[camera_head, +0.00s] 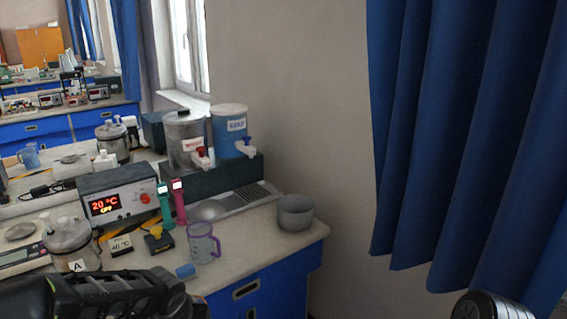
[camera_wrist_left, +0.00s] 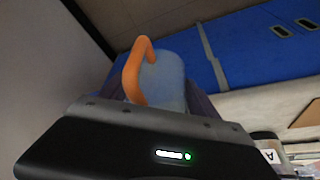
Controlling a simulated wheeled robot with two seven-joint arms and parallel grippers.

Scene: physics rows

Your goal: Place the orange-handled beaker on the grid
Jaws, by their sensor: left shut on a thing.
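The orange-handled beaker (camera_wrist_left: 170,82) shows in the left wrist view as a cloudy blue body with a thick orange handle (camera_wrist_left: 136,70). My left gripper (camera_wrist_left: 156,90) is shut on it, with a dark finger on each side of the body. In the head view my left arm comes in at the bottom left and its gripper (camera_head: 182,303) is near the bench's front edge; no orange handle can be made out there. The ribbed grey grid (camera_head: 252,195) lies by the sink, in front of the dispensers, beyond the gripper. My right gripper is out of view.
A grey pot (camera_head: 295,212) stands at the bench's right corner. Dispensers (camera_head: 230,130), a heater box (camera_head: 118,195) and a glass vessel (camera_head: 70,240) crowd the bench.

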